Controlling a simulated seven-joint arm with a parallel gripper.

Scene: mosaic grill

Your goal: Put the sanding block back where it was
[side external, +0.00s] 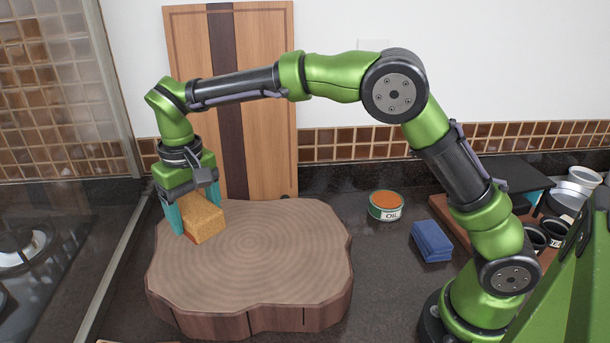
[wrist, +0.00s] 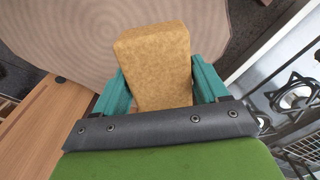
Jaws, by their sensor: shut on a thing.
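The sanding block (side external: 204,219) is a tan, grainy block with a reddish strip along its lower edge in the side view. My gripper (side external: 191,208) is shut on it, with one teal finger on each side. The block is at the left back part of the round wooden slab (side external: 250,250). I cannot tell whether it touches the slab or hangs just above it. In the wrist view the block (wrist: 155,65) sits between the teal fingers (wrist: 155,90) and points away from the palm. The finger tips are partly hidden behind the block.
An open oil tin (side external: 386,206) and a folded blue cloth (side external: 432,241) lie on the dark counter right of the slab. A striped board (side external: 265,110) leans on the wall behind. A gas hob (side external: 25,250) is at left. The slab's middle and right are clear.

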